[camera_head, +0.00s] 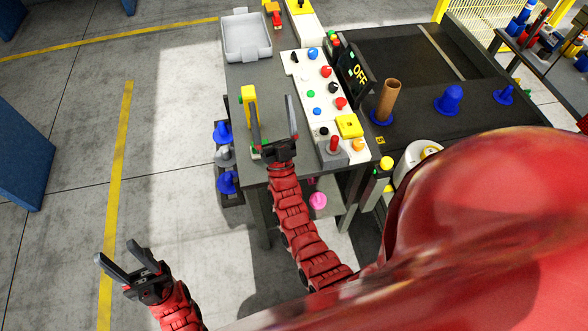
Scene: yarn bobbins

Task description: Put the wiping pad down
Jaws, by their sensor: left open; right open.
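My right gripper (271,102) is open over the grey tabletop, with no object visible between its fingers. A yellow piece (248,92) is at the tip of its left finger, near the table's left edge; it may be the wiping pad, but I cannot tell for sure, nor whether the finger touches it. Small green and red parts show beside the base of that finger, partly hidden by it. My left gripper (116,250) is open and empty, out over the floor at the lower left.
A light grey tray (247,38) stands at the back of the table (268,80). A white control panel (318,95) with several buttons is on the right. Further right, a brown tube (387,100) and a blue cone (450,98) stand on a dark surface. My red body hides the lower right.

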